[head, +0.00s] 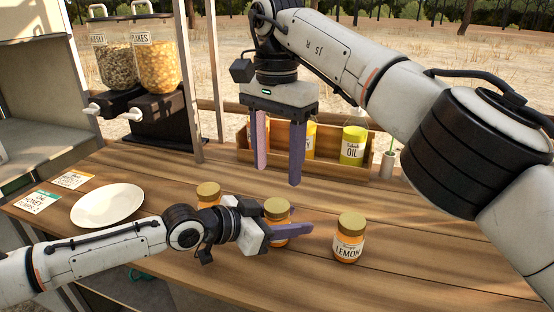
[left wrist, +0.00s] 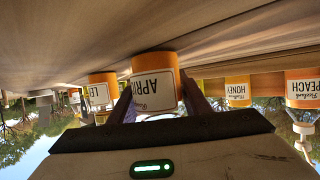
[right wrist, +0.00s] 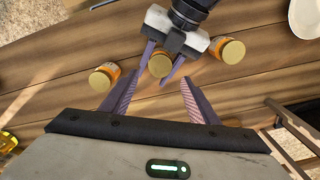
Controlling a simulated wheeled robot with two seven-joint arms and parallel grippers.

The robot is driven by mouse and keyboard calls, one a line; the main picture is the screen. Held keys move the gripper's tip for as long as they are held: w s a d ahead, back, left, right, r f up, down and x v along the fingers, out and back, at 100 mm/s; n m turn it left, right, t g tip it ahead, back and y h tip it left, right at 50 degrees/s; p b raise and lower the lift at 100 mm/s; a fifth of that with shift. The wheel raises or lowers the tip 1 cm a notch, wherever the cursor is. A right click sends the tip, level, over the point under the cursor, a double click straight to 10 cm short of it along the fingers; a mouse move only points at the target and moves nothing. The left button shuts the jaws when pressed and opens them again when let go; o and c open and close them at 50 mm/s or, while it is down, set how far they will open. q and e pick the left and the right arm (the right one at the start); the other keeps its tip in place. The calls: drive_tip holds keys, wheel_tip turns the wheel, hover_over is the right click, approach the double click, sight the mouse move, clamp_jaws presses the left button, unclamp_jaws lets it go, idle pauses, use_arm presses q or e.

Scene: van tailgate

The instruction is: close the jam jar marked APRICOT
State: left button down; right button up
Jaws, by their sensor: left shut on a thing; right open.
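The APRICOT jar (left wrist: 155,82) shows upside down in the left wrist view, its label partly readable as "APRI". It stands on the counter between the jaws of my left gripper (left wrist: 160,103), which is shut on its body. In the head view its gold lid (head: 277,206) sits on top; I cannot tell how tight it is. My left gripper (head: 284,235) comes in low from the left. My right gripper (head: 278,175) is open and empty, pointing down above and behind the jar. The right wrist view shows the lid (right wrist: 160,65) beyond its fingertips.
A LEMON jar (head: 348,240) stands right of the held jar, another gold-lidded jar (head: 208,196) left of it. A white plate (head: 108,205) lies further left. The front right counter is clear.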

sight(277, 204)
drive_tip(key=shift+f, duration=4)
